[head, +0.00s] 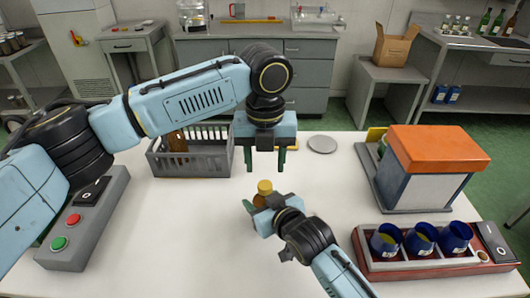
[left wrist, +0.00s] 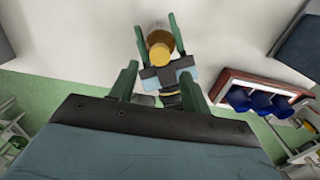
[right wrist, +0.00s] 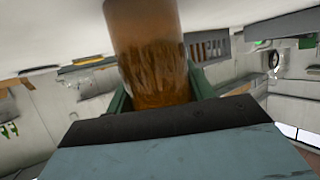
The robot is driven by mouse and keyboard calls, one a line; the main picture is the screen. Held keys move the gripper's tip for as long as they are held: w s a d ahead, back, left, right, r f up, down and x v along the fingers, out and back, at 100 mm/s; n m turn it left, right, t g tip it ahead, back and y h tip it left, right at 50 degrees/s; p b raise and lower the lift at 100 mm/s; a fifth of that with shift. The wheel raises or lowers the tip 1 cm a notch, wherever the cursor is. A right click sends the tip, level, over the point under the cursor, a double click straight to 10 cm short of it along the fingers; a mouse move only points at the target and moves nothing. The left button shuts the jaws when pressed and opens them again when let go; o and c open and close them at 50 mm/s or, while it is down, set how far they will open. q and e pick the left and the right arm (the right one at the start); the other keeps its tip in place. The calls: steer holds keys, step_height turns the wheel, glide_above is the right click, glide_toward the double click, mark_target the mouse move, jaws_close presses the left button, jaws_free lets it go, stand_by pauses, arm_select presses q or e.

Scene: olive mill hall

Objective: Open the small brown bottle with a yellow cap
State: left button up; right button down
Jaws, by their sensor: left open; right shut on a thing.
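The small brown bottle (head: 259,201) with its yellow cap (head: 265,186) is held above the white table, cap upward. My right gripper (head: 257,207) is shut around the bottle's body. In the right wrist view the amber bottle (right wrist: 152,60) fills the space between the green fingers. My left gripper (head: 265,168) is open, fingers pointing down, just above the cap in the head view. In the left wrist view the cap (left wrist: 159,53) shows between or just beyond the open left fingers, with no clear contact. The bottle's lower part is mostly hidden in the head view.
A grey crate (head: 197,171) stands behind left, and a grey disc (head: 322,144) lies behind right. An orange-topped box (head: 437,150) and a red tray (head: 440,268) with blue cups stand at right. A button box (head: 83,228) is at left. The table's middle is clear.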

mark_target(265, 185)
arm_select(q)
step_height(265, 185, down, 6)
steer(key=shift+f, duration=0.1)
stand_by(0.4)
steer(key=c, duration=1)
steer(key=n, duration=1)
steer(key=o, duration=1.1)
